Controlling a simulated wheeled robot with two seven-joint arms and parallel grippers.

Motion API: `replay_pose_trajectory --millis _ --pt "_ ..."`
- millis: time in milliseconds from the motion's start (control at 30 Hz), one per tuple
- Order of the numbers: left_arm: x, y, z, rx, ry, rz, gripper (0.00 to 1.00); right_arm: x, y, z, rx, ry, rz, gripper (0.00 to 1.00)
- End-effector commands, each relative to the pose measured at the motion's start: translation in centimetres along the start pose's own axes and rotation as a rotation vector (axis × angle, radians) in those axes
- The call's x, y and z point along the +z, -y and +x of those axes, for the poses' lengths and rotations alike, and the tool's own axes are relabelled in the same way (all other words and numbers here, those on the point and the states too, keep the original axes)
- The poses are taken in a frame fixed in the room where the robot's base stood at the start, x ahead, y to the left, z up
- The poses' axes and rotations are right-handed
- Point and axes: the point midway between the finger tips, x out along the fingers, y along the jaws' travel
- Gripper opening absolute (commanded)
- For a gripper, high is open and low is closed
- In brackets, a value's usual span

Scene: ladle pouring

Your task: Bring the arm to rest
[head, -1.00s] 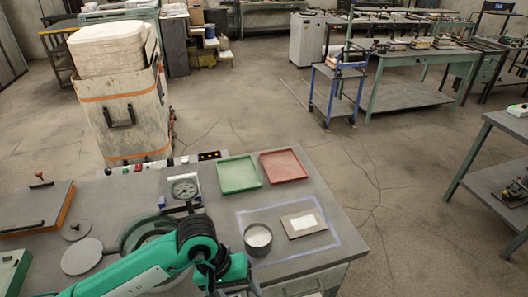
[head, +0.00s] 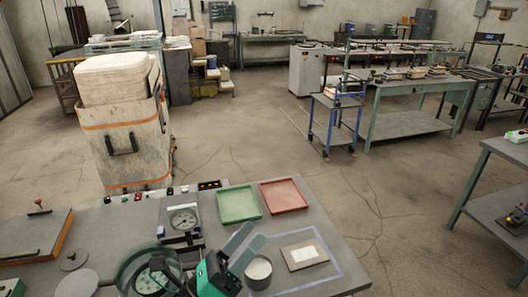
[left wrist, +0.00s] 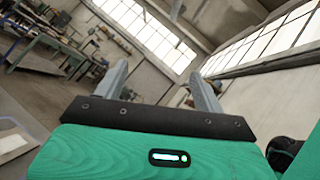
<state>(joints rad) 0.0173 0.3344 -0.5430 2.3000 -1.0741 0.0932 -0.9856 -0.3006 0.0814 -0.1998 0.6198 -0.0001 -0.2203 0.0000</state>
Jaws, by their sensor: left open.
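My left gripper (head: 250,243) is raised over the near part of the grey table, with its two fingers pointing up and to the right. It also shows in the left wrist view (left wrist: 155,85), where the fingers stand wide apart with nothing between them. A grey round cup (head: 258,273) with pale contents stands on the table just right of the gripper in the head view. A flat tan block with a white centre (head: 304,255) lies right of the cup. My right gripper is not in view.
A green tray (head: 239,205) and a red tray (head: 284,195) lie behind the cup. A dial gauge (head: 183,219) and a round green-rimmed pan (head: 128,268) are to the left. A tall bin (head: 130,145) stands beyond the table. The table's right side is mostly clear.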

Motion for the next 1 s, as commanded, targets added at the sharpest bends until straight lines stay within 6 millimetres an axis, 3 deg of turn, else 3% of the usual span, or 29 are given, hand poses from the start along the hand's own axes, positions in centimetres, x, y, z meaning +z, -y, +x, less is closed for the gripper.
replay_pose_trajectory --millis 100,233,367,500,700,1000 --pt "2.5 -4.0 -2.4 0.217 0.174 -0.281 0.7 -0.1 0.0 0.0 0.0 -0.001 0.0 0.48" --pt "3.8 -8.6 -6.5 0.452 0.374 -0.585 0.7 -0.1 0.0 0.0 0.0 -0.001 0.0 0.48" --pt "3.4 -12.5 -12.0 0.685 0.584 -0.875 0.7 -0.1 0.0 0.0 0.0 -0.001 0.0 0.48" --pt "1.1 -15.1 -18.9 0.938 0.826 -1.16 0.7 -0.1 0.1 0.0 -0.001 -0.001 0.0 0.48" --pt "-3.8 -15.1 -28.4 1.283 1.169 -1.475 0.7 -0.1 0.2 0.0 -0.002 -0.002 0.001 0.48" --pt "-9.1 -10.9 -36.7 1.647 1.528 -1.678 0.7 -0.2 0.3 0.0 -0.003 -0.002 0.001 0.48"
